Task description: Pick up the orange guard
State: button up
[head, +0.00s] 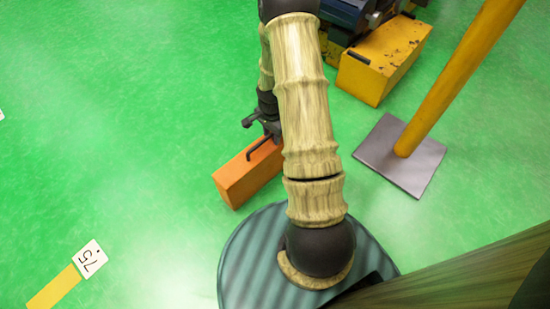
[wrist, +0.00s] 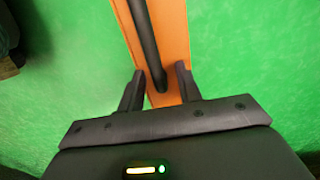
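The orange guard (head: 240,177) is a long orange block with a dark bar handle (head: 262,146) on its top, lying on the green floor just left of my arm in the head view. My arm covers its far right part. My gripper (head: 262,122) is over the guard's far part, close to the handle. In the wrist view, the guard (wrist: 174,32) runs up the picture with its dark handle (wrist: 148,42) along it. My gripper (wrist: 158,80) is open there, one finger on each side of the handle's near end. I cannot tell whether either finger touches it.
A yellow block (head: 376,65) with a dark handle stands at the upper right beside dark machinery (head: 350,14). A yellow post (head: 455,80) rises from a grey floor plate (head: 378,160) on the right. A floor marker (head: 88,259) lies at lower left.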

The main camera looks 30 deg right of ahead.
jog(key=shift+f, duration=0.1)
jog(key=shift+c, duration=0.2)
grip_shut()
dwell(0.4)
jog(key=shift+r, duration=0.2)
notch_tip(320, 180, up, 10)
jog(key=p, duration=0.6)
jog(key=shift+f+p, duration=0.15)
jog(key=shift+p, duration=0.2)
